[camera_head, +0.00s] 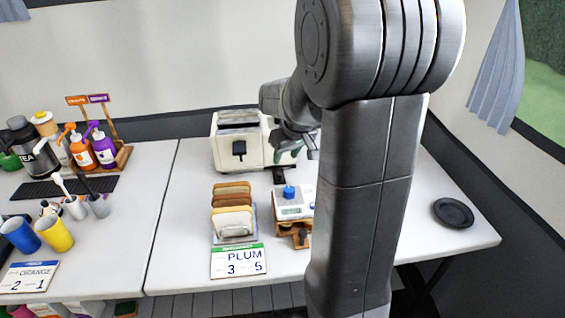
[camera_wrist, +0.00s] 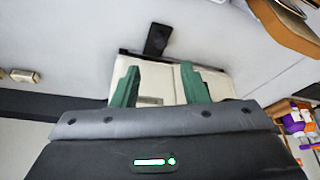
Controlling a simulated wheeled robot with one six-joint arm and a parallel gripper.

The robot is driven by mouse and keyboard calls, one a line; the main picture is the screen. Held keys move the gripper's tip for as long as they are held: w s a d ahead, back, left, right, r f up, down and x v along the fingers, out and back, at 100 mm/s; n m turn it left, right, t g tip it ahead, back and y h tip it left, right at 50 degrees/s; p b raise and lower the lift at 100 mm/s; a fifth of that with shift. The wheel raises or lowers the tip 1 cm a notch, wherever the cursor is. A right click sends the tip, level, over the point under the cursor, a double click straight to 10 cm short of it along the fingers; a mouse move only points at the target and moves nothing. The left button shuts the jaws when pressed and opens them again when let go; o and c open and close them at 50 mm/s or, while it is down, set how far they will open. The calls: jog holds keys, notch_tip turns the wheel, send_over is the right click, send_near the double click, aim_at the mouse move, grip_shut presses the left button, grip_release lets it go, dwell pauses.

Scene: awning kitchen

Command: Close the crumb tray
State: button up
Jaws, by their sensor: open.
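A cream toaster (camera_head: 262,148) with dark slots and a black front lever (camera_head: 239,150) stands on the white table. A dark flat piece, which looks like the crumb tray (camera_head: 281,173), sticks out low at its right side. In the wrist view the toaster (camera_wrist: 155,73) lies beyond my fingers, and the dark tray piece (camera_wrist: 158,40) juts out past its edge. My gripper (camera_wrist: 158,88) is open, with its two green fingers apart and nothing seen between them. In the head view my gripper (camera_head: 308,148) is beside the toaster's right side, partly hidden by my arm.
A toast rack (camera_head: 232,215) with bread slices stands in front of the toaster, behind a PLUM card (camera_head: 238,262). A blue-knobbed device (camera_head: 293,203) is close to the tray. A black plate (camera_head: 453,212) lies at right; the table around it is clear.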

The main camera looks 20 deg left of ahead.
aim_at(280, 174)
jog(key=v, duration=0.5)
jog(key=shift+d+r, duration=0.1)
jog(key=shift+r, duration=0.15)
jog(key=b+x, duration=0.1)
jog(key=x, duration=1.3)
jog(key=shift+s+d+f, duration=0.1)
jog(key=shift+s, duration=0.05)
jog(key=shift+s+d, duration=0.25)
jog(key=shift+s, duration=0.2)
jog(key=shift+w, duration=0.1)
